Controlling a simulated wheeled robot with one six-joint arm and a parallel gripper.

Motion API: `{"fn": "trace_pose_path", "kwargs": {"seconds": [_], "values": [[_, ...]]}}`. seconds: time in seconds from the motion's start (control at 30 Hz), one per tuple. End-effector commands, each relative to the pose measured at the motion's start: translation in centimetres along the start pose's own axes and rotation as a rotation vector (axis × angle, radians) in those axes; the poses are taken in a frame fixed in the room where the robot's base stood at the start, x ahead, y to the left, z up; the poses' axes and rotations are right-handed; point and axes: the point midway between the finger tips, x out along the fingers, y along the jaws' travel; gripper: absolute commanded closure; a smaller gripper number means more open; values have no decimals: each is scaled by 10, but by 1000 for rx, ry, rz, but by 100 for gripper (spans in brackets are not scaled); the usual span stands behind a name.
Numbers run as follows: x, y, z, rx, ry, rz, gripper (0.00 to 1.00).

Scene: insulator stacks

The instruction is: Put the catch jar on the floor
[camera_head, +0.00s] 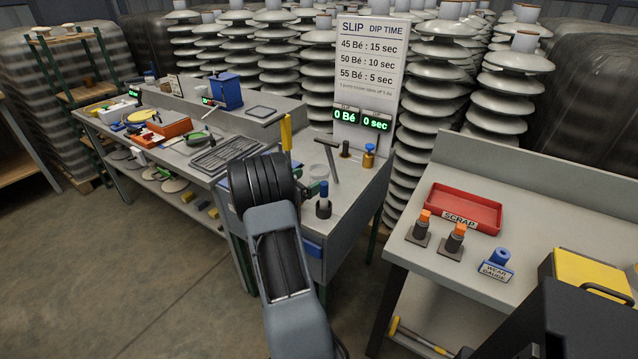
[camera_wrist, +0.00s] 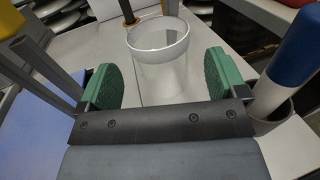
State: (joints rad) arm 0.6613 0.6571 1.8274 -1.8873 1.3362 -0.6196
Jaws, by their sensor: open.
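The catch jar appears to be the clear, open-topped jar (camera_wrist: 160,58) with a frosted rim band in the wrist view. It stands upright on the grey bench top. It also shows, small, in the head view (camera_head: 319,171), partly behind my gripper. My gripper (camera_wrist: 161,82) is open, with its green pads on the left and right of the jar's lower part. Gaps show on both sides, so neither pad visibly touches it. In the head view my gripper (camera_head: 313,188) is mostly hidden by my arm. The jar's base is partly hard to see.
A blue-and-white bottle in a dark cup (camera_wrist: 272,110) stands close right of my gripper. Grey upright rods (camera_wrist: 45,70) are close on the left. A T-shaped stand (camera_head: 332,155) is beside the jar. Open concrete floor (camera_head: 150,270) lies left of the benches.

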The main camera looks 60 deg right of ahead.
Motion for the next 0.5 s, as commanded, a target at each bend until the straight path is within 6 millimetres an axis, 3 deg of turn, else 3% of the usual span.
{"fn": "trace_pose_path", "kwargs": {"seconds": [0.3, 0.5], "values": [[37, 0, -2, 0, 1, -3, 9], [51, 0, -1, 0, 1, -1, 9]]}}
